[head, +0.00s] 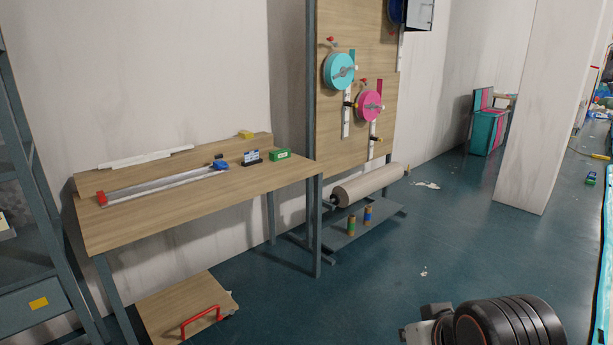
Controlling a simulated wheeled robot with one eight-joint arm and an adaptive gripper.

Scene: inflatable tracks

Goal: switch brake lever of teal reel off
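The teal reel (339,71) is mounted on the upright wooden board, near its upper left. It has a grey crank-like piece across its face with a pale knob at the right. A small red-tipped lever (331,40) sticks out just above the teal reel; its exact setting is too small to tell. A black knob (348,104) sits below the reel beside a white strip. Part of my arm shows at the bottom right, far from the board. My gripper's fingers cannot be made out.
A pink reel (369,106) hangs lower right on the board (345,150). A large roll (368,186) lies on a low rack beneath. A wooden workbench (190,205) stands left of the board, with a low wooden platform (172,305) below. Open floor (400,260) lies before the board.

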